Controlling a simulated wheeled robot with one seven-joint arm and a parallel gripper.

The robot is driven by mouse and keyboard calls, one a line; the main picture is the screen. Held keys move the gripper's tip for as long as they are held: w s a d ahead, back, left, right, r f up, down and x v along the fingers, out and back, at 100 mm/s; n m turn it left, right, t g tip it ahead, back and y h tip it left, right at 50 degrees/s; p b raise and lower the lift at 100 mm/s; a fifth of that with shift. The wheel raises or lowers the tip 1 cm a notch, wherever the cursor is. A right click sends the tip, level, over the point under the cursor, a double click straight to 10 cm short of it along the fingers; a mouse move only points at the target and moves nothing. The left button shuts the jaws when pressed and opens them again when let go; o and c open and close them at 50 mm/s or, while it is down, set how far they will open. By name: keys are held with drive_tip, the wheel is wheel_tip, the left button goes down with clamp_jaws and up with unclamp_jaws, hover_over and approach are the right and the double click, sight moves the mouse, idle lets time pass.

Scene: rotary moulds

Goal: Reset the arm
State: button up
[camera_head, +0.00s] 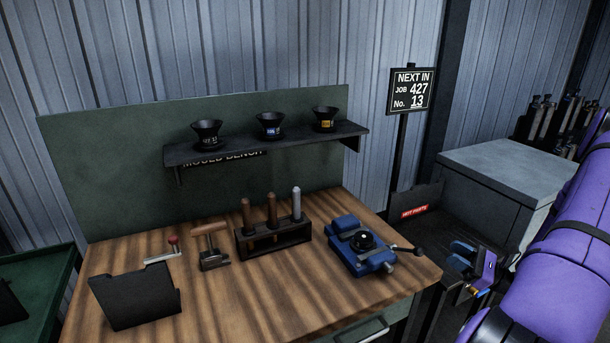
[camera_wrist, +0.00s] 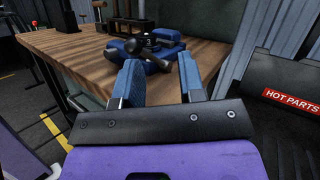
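My purple arm reaches in from the right in the head view. My gripper (camera_head: 463,255) hangs just off the right front corner of the wooden bench (camera_head: 270,310), beside the blue vise (camera_head: 356,246). In the wrist view the two blue fingers of my gripper (camera_wrist: 160,72) stand apart with nothing between them. The blue vise, with its black round top and lever, also shows beyond the fingers in the wrist view (camera_wrist: 150,45).
A tool rack (camera_head: 272,240) and a black folder-like holder (camera_head: 135,295) stand on the bench. A shelf (camera_head: 270,146) holds three dark cups behind. A dark bin with a HOT PARTS label (camera_head: 414,210) and a grey box (camera_head: 505,165) are at right.

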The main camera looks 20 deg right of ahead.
drive_tip(key=w+a+r+n+g+h, duration=0.1)
drive_tip(key=w+a+r+n+g, duration=0.2)
drive_tip(key=a+r+n+g, duration=1.3)
drive_tip(key=s+a+r+n+t+h, duration=0.2)
drive_tip(key=s+a+r+n+h, duration=0.3)
drive_tip(key=r, duration=0.4)
drive_tip(key=s+a+r+n+t+h, duration=0.2)
drive_tip(key=s+a+r+n+h, duration=0.2)
drive_tip(key=s+a+r+h, duration=0.3)
drive_tip(key=a+r, duration=0.2)
drive_tip(key=shift+a+n, duration=0.3)
drive_tip(key=shift+n, duration=0.1)
